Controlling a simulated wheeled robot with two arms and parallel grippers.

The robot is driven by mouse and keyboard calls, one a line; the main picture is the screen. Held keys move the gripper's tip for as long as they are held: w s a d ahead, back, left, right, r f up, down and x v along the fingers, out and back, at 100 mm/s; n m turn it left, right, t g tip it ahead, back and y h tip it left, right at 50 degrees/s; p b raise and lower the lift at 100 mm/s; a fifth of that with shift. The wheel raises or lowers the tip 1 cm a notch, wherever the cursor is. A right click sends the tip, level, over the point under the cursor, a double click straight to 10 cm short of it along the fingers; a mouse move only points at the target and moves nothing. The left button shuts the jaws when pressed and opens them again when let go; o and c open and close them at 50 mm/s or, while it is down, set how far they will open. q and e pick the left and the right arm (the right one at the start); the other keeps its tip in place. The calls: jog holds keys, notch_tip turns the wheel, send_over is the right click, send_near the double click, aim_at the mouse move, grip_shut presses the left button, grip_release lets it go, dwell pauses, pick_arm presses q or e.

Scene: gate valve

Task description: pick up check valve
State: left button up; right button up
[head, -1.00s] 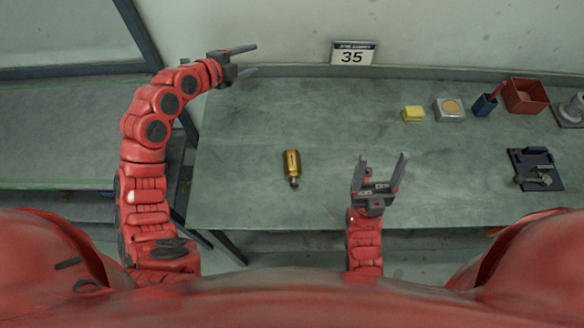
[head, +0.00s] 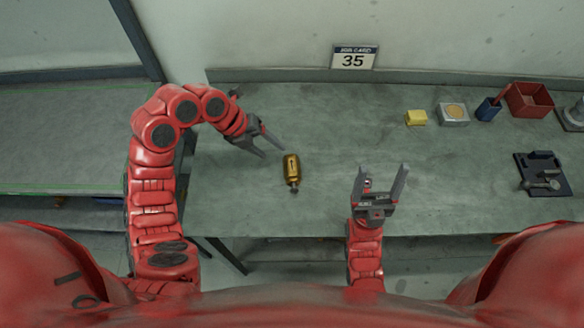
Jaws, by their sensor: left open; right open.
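The check valve (head: 292,169) is a small brass-coloured cylinder with a dark end toward me. It lies on the grey-green workbench (head: 270,215), left of the bench's middle. My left gripper (head: 273,149) is open and empty, just to the upper left of the valve, with its fingers pointing toward it and a small gap between them. My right gripper (head: 382,182) is open and empty near the bench's front edge, to the right of the valve, with its fingers pointing away from me.
At the back right are a yellow block (head: 416,118), a white box with a round tan top (head: 454,113), a blue cup (head: 488,109) and a red bin (head: 529,100). A dark fixture (head: 542,174) lies at the right. The bench around the valve is clear.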

aim_at(288, 165)
pick_arm(q)
jog(key=x, duration=0.4)
jog(key=d+f+p, duration=0.1)
jog(key=s+d+f+p, duration=0.1)
jog(key=f, duration=0.1)
jog(key=shift+d+f+p, duration=0.1)
jog(key=shift+d+p, duration=0.1)
jog(key=shift+p, duration=0.15)
jog(key=shift+d+f, duration=0.2)
jog(key=shift+f, duration=0.3)
jog(key=shift+w, duration=0.15)
grip_shut()
